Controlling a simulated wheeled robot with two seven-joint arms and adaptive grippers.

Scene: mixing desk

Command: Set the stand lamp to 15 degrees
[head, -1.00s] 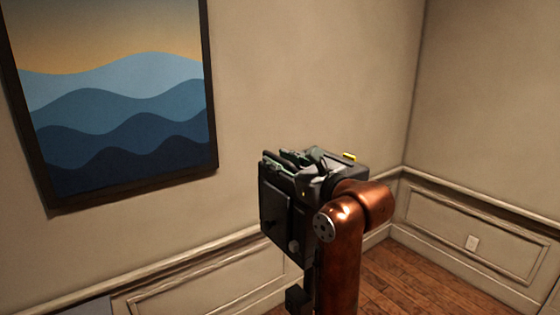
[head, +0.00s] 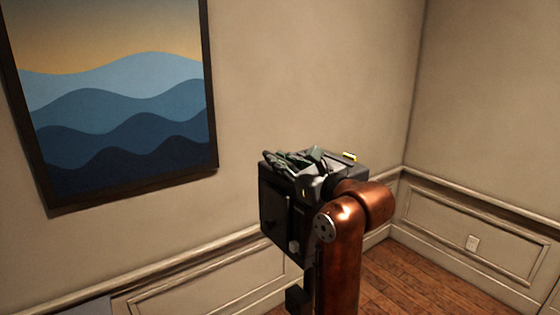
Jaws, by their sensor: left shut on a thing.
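The stand lamp's black box-shaped head (head: 275,212) is near the middle of the head view, with a small yellow mark at its top right edge and a small knob low on its side. My left gripper (head: 286,161) lies across the top of the lamp head, at the end of my copper-coloured arm that rises from below. Its fingers are shut on the lamp head; the exact contact is hard to make out. The lamp's lower stand is mostly hidden behind my arm and by the picture edge. My right gripper is not in view.
A framed picture of blue mountains (head: 120,110) hangs on the beige wall at left. Wooden floor (head: 410,280) shows at lower right. Space around the lamp head looks clear.

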